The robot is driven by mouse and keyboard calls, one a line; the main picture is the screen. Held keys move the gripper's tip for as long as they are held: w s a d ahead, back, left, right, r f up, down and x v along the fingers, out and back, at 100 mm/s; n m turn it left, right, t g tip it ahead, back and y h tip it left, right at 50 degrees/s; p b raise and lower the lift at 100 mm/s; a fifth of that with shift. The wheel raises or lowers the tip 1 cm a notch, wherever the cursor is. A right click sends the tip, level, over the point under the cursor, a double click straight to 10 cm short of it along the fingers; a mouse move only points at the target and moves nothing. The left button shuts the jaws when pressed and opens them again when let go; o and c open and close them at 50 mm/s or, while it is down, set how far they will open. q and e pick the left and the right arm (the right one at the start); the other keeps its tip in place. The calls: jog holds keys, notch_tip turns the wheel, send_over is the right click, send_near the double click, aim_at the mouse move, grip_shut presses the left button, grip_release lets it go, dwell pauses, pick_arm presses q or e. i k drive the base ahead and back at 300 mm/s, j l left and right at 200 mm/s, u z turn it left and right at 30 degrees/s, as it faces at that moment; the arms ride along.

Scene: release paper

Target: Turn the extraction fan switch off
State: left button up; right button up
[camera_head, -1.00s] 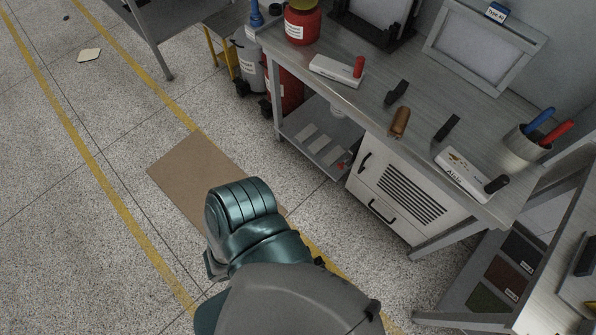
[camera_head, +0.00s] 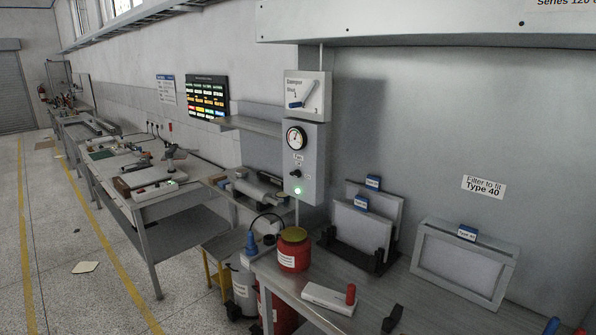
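Above the box is a damper panel (camera_head: 307,94) with a blue-tipped lever and numbered positions. Neither of my grippers is in the head view.
Below the box is a workbench (camera_head: 285,287) with a red jar (camera_head: 293,250), filter panels in a black rack (camera_head: 358,250), a framed filter (camera_head: 464,262) and a white block with a red knob (camera_head: 329,298). Another bench (camera_head: 185,203) stands left. Floor at far left is mostly clear.

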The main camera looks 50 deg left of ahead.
aim_at(297, 173)
jog(key=u, duration=1.75)
